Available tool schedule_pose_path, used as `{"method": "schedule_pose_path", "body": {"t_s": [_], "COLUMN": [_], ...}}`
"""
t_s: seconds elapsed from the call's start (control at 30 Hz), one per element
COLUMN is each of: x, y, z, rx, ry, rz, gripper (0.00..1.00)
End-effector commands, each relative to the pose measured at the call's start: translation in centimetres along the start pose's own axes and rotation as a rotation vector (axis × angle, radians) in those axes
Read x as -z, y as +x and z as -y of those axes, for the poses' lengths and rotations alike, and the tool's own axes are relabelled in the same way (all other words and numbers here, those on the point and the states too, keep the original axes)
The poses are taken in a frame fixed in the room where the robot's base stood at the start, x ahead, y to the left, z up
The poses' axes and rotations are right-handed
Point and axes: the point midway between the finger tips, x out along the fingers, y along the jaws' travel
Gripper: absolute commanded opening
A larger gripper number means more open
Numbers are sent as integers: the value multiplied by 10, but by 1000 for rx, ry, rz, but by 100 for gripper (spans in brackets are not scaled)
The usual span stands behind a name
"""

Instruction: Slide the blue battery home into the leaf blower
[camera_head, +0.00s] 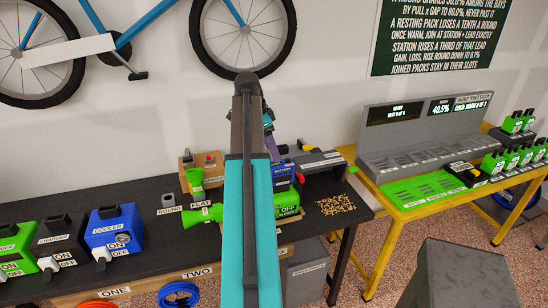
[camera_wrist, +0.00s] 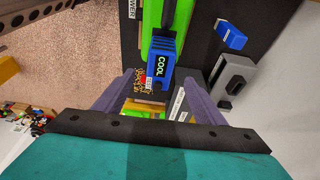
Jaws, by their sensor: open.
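The blue battery (camera_wrist: 163,50), with a label reading COOL, lies against the green leaf blower (camera_wrist: 158,12) in the wrist view. I cannot tell how far into the blower it sits. My gripper (camera_wrist: 158,80) is open, its two purple fingers on either side of the battery's near end, with gaps visible beside it. In the head view my teal arm hides the middle of the leaf blower (camera_head: 287,207); its green nozzle shows to the left. A blue part (camera_head: 283,172) labelled BATTERY shows just right of my arm. The fingertips are mostly hidden there.
On the black bench (camera_head: 150,240) stand green, black and blue chargers (camera_head: 113,228) at left. A grey block (camera_wrist: 236,72) and another blue piece (camera_wrist: 231,36) lie beside the blower. A yellow table (camera_head: 395,215) at right carries a grey station (camera_head: 420,135) and several green packs.

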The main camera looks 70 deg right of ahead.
Motion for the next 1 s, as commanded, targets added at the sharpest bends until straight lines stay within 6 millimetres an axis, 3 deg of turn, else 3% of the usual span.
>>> {"method": "schedule_pose_path", "body": {"t_s": [0.43,1.0], "x": [0,0], "y": [-45,-50], "z": [1,0], "rx": [2,1], "ry": [0,0], "rz": [-1,0], "gripper": [64,64]}}
